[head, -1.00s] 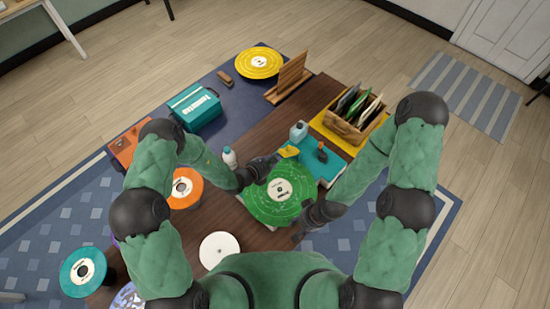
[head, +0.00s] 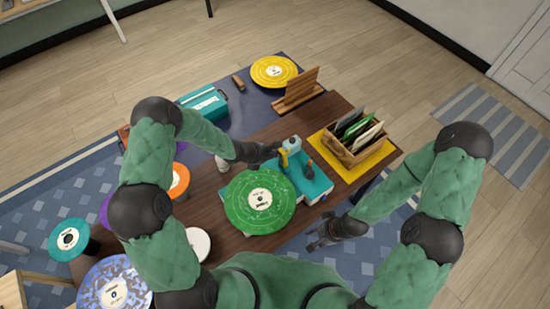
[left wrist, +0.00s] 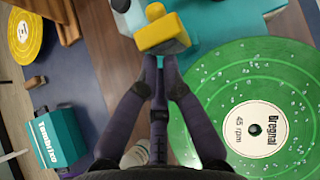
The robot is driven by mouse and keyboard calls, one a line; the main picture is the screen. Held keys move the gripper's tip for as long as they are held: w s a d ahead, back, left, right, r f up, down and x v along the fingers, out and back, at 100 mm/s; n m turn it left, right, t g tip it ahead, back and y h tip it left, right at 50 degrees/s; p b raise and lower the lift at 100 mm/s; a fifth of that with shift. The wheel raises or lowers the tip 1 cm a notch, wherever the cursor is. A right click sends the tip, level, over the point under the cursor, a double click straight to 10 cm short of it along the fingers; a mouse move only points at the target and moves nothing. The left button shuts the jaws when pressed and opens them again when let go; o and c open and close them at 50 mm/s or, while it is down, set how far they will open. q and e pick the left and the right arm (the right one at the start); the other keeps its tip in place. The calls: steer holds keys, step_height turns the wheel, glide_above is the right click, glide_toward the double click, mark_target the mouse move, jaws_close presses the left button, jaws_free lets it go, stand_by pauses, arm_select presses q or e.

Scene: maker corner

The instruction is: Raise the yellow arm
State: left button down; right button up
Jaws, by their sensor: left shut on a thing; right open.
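The yellow arm (head: 284,158) is at the back of a teal record player (head: 316,184), beside the green record (head: 259,201). My left gripper (head: 275,153) is shut at the yellow arm. In the left wrist view the two fingertips (left wrist: 160,65) are together at the near edge of the yellow arm's block (left wrist: 163,34). The fingers hide part of the contact. The green record (left wrist: 250,110) lies flat to the right of the fingers. My right gripper (head: 317,238) is open and empty, in front of the table edge at right.
A white-capped bottle (head: 292,144) stands right behind the yellow arm. A wooden crate of records (head: 352,140) sits on a yellow mat at right. A white bottle (head: 221,164) stands left of the green record. A teal case (head: 205,103) and a yellow record (head: 274,71) are farther back.

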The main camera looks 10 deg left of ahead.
mark_target(281, 149)
arm_select(q)
steer(key=shift+w+d+r+g+y, duration=0.1)
steer(key=shift+d+g+y, duration=0.2)
steer(key=shift+d, duration=0.2)
steer(key=shift+w+d+r+g+y, duration=0.1)
steer(key=shift+d+g+y, duration=0.15)
steer(key=shift+d, duration=0.2)
steer(key=shift+w+d+r, duration=0.1)
steer(key=shift+w+d, duration=0.3)
steer(key=shift+d, duration=0.2)
steer(key=shift+w+d+r, duration=0.2)
steer(key=shift+w+d, duration=0.1)
steer(key=shift+w, duration=0.1)
arm_select(e)
steer(key=shift+s+r, duration=0.1)
steer(key=shift+s, duration=0.05)
arm_select(q)
steer(key=shift+w+r, duration=0.1)
steer(key=shift+w, duration=0.05)
steer(key=shift+a+r, duration=0.15)
steer(key=shift+r, duration=0.15)
steer(key=a+v, duration=0.1)
steer(key=v, duration=1)
arm_select(e)
steer(key=shift+d, duration=0.15)
